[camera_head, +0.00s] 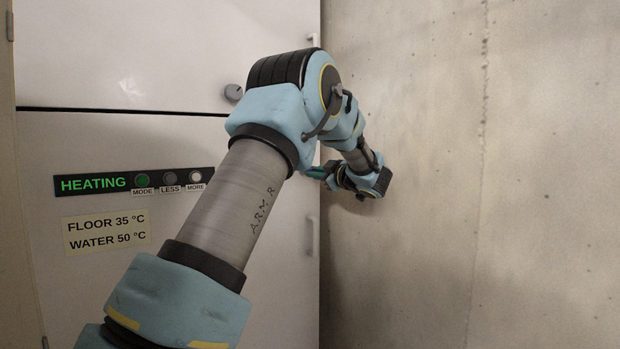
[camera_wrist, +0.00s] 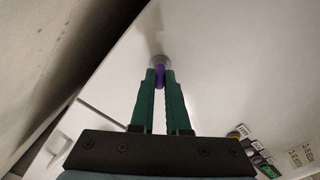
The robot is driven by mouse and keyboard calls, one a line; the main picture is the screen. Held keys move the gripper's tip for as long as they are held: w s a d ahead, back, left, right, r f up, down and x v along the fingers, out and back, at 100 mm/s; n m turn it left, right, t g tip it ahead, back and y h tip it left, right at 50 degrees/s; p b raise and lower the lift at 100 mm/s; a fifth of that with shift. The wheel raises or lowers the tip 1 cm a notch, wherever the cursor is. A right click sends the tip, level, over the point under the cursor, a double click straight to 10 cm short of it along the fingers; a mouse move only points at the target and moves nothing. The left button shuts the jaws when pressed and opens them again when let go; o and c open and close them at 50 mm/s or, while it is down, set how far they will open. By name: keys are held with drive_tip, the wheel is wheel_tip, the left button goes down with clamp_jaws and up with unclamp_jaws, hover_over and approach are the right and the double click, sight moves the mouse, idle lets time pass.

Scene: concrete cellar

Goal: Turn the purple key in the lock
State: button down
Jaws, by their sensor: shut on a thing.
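The purple key (camera_wrist: 160,76) shows in the wrist view between the tips of my gripper (camera_wrist: 160,82). The green fingers are shut on it. A round grey lock (camera_wrist: 160,60) sits on the white cabinet face just beyond the key, and the key stands at it; how deep it is inserted is hidden by the fingers. In the head view my gripper (camera_head: 318,172) is beside the right part of the white cabinet, mostly hidden by my arm. The key and this lock are not visible there.
The white cabinet (camera_head: 120,55) carries a heating panel (camera_head: 95,184) with several buttons, a label (camera_head: 106,232), a grey knob (camera_head: 233,93) and a handle (camera_head: 310,236). A concrete wall (camera_head: 540,180) stands close on the right of my gripper.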

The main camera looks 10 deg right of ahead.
drive_tip(key=shift+f+n+b, duration=0.1)
drive_tip(key=shift+n+b, duration=0.9)
drive_tip(key=shift+b, duration=0.3)
drive_tip(key=shift+n+b, duration=0.5)
drive_tip(key=shift+b, duration=0.3)
drive_tip(key=n+b, duration=0.2)
drive_tip(key=b, duration=0.1)
drive_tip(key=shift+n, duration=0.4)
